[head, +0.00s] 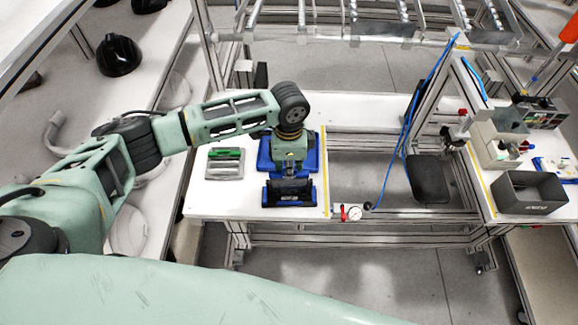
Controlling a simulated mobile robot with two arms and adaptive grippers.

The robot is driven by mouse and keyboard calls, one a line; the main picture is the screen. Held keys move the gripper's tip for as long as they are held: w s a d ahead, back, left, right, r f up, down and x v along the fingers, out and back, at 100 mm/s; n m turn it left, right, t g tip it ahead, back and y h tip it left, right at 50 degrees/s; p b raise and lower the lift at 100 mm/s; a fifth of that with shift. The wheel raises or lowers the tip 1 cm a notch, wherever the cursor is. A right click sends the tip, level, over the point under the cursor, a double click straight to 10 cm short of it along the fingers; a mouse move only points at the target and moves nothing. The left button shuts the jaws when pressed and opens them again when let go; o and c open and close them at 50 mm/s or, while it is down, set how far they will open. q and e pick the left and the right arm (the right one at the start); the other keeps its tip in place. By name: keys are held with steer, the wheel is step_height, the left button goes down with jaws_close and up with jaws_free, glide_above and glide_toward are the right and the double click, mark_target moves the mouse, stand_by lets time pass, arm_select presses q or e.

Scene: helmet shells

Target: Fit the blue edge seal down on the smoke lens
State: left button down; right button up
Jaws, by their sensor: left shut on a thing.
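My left gripper (289,192) is above the white bench, pointing down, with its dark fingers shut. Blue shows at both sides of the fingers, and I take this to be the blue edge seal (311,192); most of it is hidden by the gripper. Just behind stands a blue block or fixture (265,156), partly covered by my wrist. I cannot make out the smoke lens, nor whether the seal touches anything below it. My right gripper is not in view.
A grey tray (224,174) with a green piece (226,154) lies left of the gripper. A round gauge (354,213) is at the bench's front right. A blue hose (407,125) hangs farther right. An open grey bin (530,205) stands on the right bench.

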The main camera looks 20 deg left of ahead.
arm_select(q)
steer(key=shift+f+b, duration=0.65)
steer(key=shift+f, duration=0.7)
steer(key=c, duration=1.7)
jaws_free()
steer(key=shift+r, duration=0.15)
step_height(320, 180, up, 12)
steer(key=shift+w+f, duration=0.1)
